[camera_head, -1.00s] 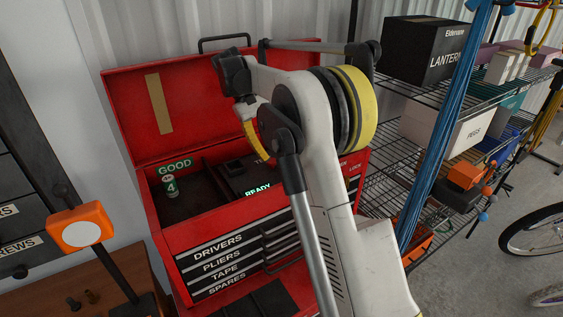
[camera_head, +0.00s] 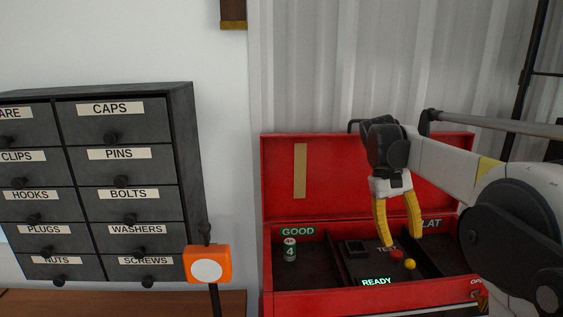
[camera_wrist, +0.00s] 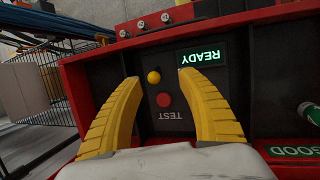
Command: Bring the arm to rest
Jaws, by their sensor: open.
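My gripper (camera_head: 403,240) has two yellow fingers and hangs pointing down over the open red toolbox (camera_head: 300,302). In the wrist view my gripper (camera_wrist: 158,75) is open, with its fingers spread and nothing held between them. Past the fingers is a dark panel with a red button (camera_wrist: 164,99) marked TEST and a yellow knob (camera_wrist: 154,77). A green READY display (camera_wrist: 203,57) is lit beside them. My fingers appear above the panel; I cannot tell the exact gap.
A battery marked 4 (camera_head: 290,249) stands in the GOOD compartment. A FLAT label (camera_head: 430,223) marks the right compartment. An orange and white device (camera_head: 207,265) stands left of the toolbox. A black drawer cabinet (camera_head: 184,150) is on the left. Wire shelving (camera_wrist: 60,110) shows in the wrist view.

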